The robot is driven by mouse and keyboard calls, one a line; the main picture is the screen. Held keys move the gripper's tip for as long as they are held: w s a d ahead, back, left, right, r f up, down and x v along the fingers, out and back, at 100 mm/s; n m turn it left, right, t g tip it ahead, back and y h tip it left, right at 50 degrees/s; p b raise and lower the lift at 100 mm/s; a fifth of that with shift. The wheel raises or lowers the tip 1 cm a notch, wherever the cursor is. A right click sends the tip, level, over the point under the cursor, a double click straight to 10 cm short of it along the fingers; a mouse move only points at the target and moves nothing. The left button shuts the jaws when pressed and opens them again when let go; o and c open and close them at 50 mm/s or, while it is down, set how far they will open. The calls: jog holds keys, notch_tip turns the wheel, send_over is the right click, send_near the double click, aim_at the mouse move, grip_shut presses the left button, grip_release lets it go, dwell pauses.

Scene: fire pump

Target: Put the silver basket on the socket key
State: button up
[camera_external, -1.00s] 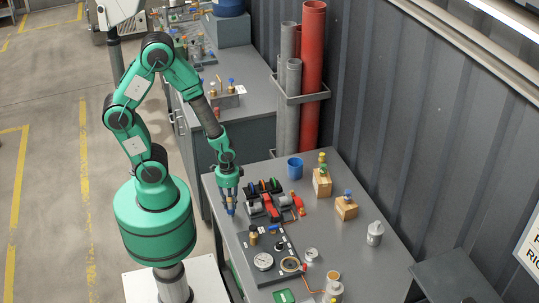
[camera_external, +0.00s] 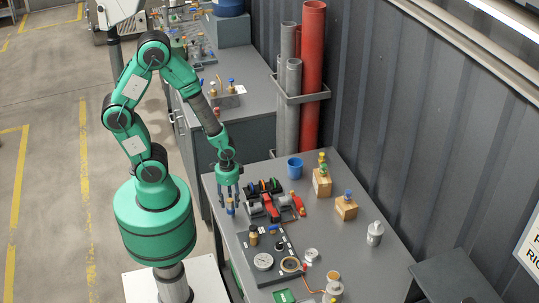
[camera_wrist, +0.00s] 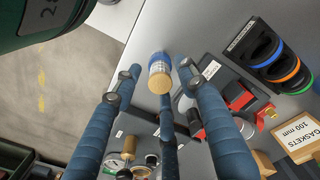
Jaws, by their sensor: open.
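My gripper (camera_external: 229,193) is open over the near left side of the grey table, with its blue fingers spread; it also shows in the wrist view (camera_wrist: 159,84). A small upright piece (camera_wrist: 159,72) with a blue ring, silver middle and round tan top stands among the fingertips, not clamped; it also shows below the gripper in the external view (camera_external: 230,208). I cannot tell whether this piece is the silver basket, the socket key or both together. A silver canister (camera_external: 375,234) with a narrower top stands apart at the table's right side.
Right of the gripper are a red and grey valve assembly (camera_external: 270,208) and a black rack of colored rings (camera_wrist: 275,60). A gauge panel (camera_external: 268,260) lies nearer the front. A blue cup (camera_external: 294,168) and wooden blocks (camera_external: 322,184) stand farther back. Open tabletop lies around the canister.

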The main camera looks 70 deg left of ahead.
notch_tip(320, 180, up, 11)
jog(key=p, duration=0.1)
jog(key=shift+f+p, duration=0.15)
jog(key=shift+p, duration=0.15)
dwell(0.5)
notch_tip(320, 180, up, 14)
jog(key=n+t, duration=0.2)
send_over(230, 200)
jog(key=w+a, duration=0.2)
jog(key=w, duration=0.1)
jog(key=s+a+r+t, duration=0.1)
jog(key=r, duration=0.7)
jog(key=s+a+r+n+t, duration=0.1)
jog(key=s+r+t, duration=0.1)
jog(key=r, duration=0.6)
jog(key=shift+s+n, duration=0.25)
jog(key=shift+n, duration=0.05)
notch_tip(230, 200, down, 8)
jog(key=b, duration=0.7)
jog(key=shift+r+b, duration=0.15)
jog(key=shift+b, duration=0.25)
